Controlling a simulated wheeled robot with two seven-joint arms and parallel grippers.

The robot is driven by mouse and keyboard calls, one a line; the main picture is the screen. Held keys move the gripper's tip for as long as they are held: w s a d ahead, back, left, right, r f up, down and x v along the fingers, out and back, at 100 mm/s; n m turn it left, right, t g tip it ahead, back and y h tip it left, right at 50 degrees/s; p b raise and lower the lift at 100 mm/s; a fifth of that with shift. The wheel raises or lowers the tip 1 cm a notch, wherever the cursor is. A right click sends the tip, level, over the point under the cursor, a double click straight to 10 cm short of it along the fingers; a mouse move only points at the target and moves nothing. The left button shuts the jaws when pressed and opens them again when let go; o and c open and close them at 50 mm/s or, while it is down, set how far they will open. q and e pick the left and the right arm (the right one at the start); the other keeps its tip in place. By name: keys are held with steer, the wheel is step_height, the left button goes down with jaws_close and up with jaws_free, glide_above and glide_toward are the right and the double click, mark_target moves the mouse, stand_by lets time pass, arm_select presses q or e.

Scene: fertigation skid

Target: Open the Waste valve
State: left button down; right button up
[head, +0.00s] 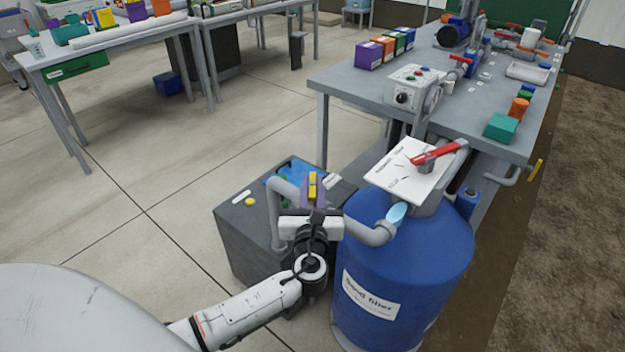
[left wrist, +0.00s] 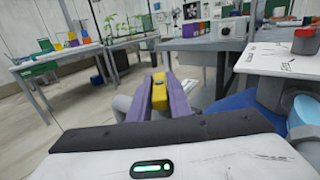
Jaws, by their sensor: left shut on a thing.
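My left gripper (head: 312,187) has purple fingers and is shut on a yellow handle (head: 312,180) at the grey pipework left of the blue sand filter. In the left wrist view the yellow handle (left wrist: 159,94) sits between the two purple fingers of the gripper (left wrist: 160,92). The fingers and wrist hide the valve body under the handle. A small white label (head: 332,181) is beside it, too small to read, so I cannot confirm that it says Waste. My right gripper is not in view.
The blue sand filter (head: 405,265) stands right of my gripper. A red lever (head: 435,153) lies over the white label plate (head: 395,172) on top. A dark grey box (head: 235,235) is below my gripper. A grey workbench (head: 350,82) stands behind. The floor at left is clear.

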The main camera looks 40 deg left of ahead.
arm_select(q)
steer(key=n+g+y, duration=0.1)
steer(key=g+y, duration=0.1)
steer(key=n+g+y+b, duration=0.1)
steer(key=n+g+y, duration=0.1)
steer(key=shift+w+d+f+n, duration=0.1)
steer(key=shift+d+n, duration=0.05)
steer(key=shift+n, duration=0.15)
steer(key=n+g+y+b, duration=0.1)
steer(key=n+g+y, duration=0.1)
steer(key=shift+g+b, duration=0.35)
steer(key=shift+g, duration=0.05)
steer(key=shift+n+g+y+b, duration=0.45)
steer(key=shift+n+g, duration=0.25)
steer(key=shift+g, duration=0.2)
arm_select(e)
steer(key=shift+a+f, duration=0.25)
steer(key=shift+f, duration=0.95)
arm_select(q)
steer(key=shift+n+g, duration=0.3)
steer(key=shift+g, duration=0.1)
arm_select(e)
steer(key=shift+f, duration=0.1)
arm_select(q)
steer(key=c, duration=1.7)
jaws_free()
steer(key=shift+a, duration=0.2)
